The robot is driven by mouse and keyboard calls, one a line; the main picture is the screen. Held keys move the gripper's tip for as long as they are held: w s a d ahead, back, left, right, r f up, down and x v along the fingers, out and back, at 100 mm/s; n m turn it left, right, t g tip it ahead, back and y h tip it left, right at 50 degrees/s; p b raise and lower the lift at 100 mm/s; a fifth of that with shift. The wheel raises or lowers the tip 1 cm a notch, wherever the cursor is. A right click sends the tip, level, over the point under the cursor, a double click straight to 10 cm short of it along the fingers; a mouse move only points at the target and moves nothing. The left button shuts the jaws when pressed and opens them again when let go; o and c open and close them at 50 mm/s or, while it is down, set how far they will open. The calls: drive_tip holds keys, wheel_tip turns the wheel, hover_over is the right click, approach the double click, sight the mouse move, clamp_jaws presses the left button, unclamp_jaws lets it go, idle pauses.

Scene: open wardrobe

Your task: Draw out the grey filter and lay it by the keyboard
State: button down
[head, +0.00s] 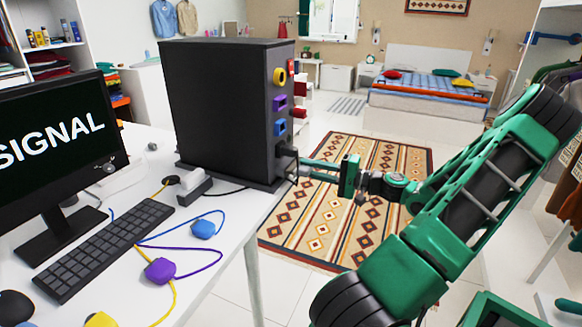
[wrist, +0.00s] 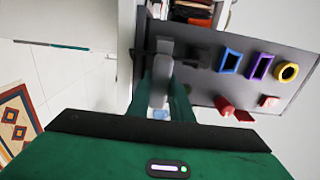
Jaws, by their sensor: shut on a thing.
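The grey filter (wrist: 162,80) shows in the wrist view as a grey piece between my two fingers, at the lower end of the black computer tower's socket panel (wrist: 211,80). My gripper (head: 300,168) is shut on it, close to the tower's lower front corner. In the head view the filter is mostly hidden by the fingers. I cannot tell how far it sits in the tower. The tower (head: 215,110) stands upright at the desk's far edge. The dark keyboard (head: 93,240) lies on the white desk in front of the monitor (head: 60,135).
Blue (head: 203,228), purple (head: 160,271) and yellow (head: 100,319) plugs with cables lie right of the keyboard. A power strip (head: 193,188) sits between keyboard and tower. Yellow, purple and blue sockets line the tower's panel. Bare desk (head: 222,215) shows near the right edge.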

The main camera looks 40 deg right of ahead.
drive_tip(key=shift+v, duration=0.75)
idle(0.6)
drive_tip(key=shift+v, duration=1.9)
